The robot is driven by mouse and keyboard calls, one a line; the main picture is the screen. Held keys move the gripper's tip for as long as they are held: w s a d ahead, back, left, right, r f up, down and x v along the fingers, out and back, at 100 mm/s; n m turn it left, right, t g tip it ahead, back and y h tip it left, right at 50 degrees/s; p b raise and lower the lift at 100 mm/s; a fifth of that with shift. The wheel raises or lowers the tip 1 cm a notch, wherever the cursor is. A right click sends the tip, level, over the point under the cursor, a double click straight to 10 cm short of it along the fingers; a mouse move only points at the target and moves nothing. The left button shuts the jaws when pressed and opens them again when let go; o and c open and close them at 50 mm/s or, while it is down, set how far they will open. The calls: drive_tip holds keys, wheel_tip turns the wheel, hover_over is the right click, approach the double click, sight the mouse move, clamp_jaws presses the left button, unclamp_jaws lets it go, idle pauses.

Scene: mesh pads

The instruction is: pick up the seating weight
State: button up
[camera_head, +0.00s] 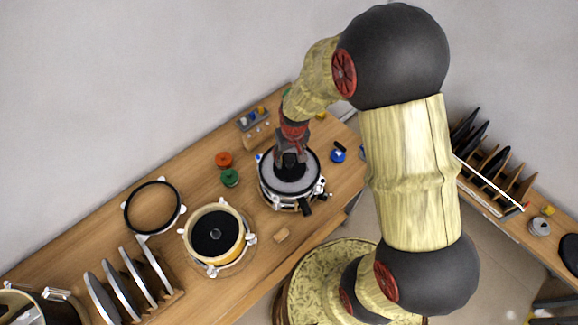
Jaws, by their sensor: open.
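My gripper (291,150) points down over a round pot (263,190) with silver clamps near the middle of the bench. The jaws look open. A dark piece (291,170) shows right below the fingers, on the pot's grey top; it may be the seating weight, but the gripper partly hides it. I cannot tell whether the fingers touch it or stand around it. A second pot, cream-coloured with clamps (240,251), stands to the left and has a black disc (205,235) with a small grey knob in it.
A rack of upright discs (131,272) stands lower left. Another rack (495,170) stands right.

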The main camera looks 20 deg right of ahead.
sight(289, 158)
drive_tip(key=f, duration=0.4)
drive_tip(key=shift+w+d, duration=0.1)
drive_tip(key=shift+w, duration=0.1)
drive_tip(key=shift+c, duration=0.8)
drive_tip(key=c, duration=1.1)
clamp_jaws()
drive_tip(key=shift+w+r, duration=0.15)
drive_tip(key=shift+w, duration=0.1)
